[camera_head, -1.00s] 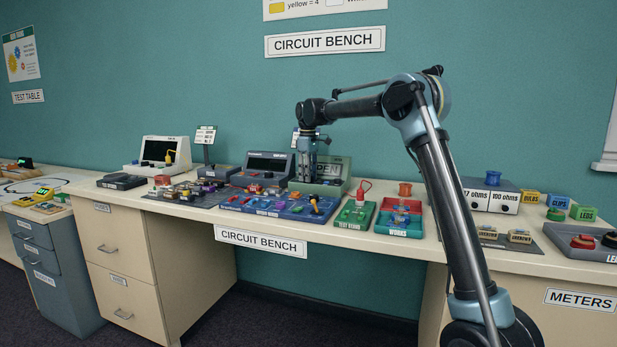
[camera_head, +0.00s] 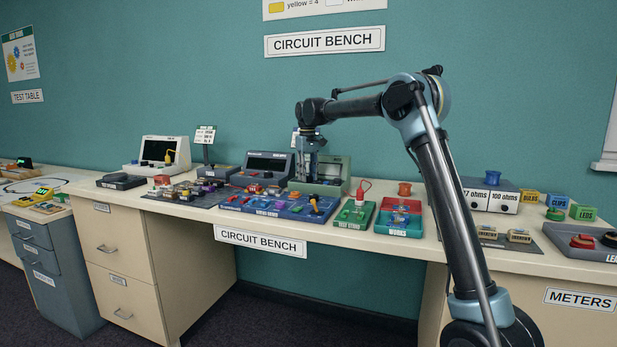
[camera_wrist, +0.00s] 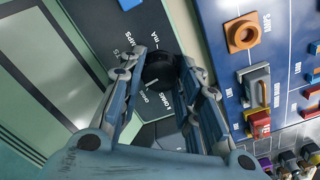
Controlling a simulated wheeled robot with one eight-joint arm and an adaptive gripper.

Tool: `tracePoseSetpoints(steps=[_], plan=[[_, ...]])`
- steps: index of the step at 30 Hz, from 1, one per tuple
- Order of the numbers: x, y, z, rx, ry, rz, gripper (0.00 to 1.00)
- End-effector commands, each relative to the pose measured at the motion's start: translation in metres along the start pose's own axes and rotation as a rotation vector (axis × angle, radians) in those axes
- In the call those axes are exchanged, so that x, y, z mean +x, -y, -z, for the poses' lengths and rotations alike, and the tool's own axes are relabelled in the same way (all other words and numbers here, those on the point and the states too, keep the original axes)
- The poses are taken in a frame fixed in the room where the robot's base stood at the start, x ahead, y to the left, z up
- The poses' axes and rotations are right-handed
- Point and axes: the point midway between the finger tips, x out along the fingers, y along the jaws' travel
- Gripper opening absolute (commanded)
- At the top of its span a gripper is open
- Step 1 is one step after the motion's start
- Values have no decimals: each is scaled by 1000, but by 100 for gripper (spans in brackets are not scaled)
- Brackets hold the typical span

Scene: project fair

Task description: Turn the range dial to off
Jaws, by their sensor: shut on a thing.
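The range dial (camera_wrist: 158,73) is a round black knob on the dark face of a green-cased meter, seen in the wrist view between my fingertips. My gripper (camera_wrist: 161,64) is shut on it, one finger on each side. Printed labels, including AMPS and mA, surround the dial. A short pale mark shows near its lower side; which label it points at I cannot tell. In the head view the meter (camera_head: 337,187) stands at the back of the bench, with my gripper (camera_head: 306,178) pointing down at its left part. The dial is hidden there.
A blue circuit board (camera_wrist: 235,90) with mounted parts lies close to the right of the meter in the wrist view. In the head view a grey instrument (camera_head: 267,166) stands left of my gripper.

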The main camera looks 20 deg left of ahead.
Motion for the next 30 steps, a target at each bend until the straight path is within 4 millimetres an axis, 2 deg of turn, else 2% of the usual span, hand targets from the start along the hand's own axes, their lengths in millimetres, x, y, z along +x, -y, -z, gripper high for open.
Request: tracePoseSetpoints(steps=[9, 23, 24, 26, 27, 30], plan=[[0, -2, 2, 112, -5, -3, 7], [0, -3, 2, 129, -5, -3, 7], [0, -3, 2, 129, -5, -3, 33], [0, -3, 2, 129, -5, -3, 47], [0, -3, 1, 129, -4, -2, 53], [0, -2, 1, 128, -3, -2, 53]])
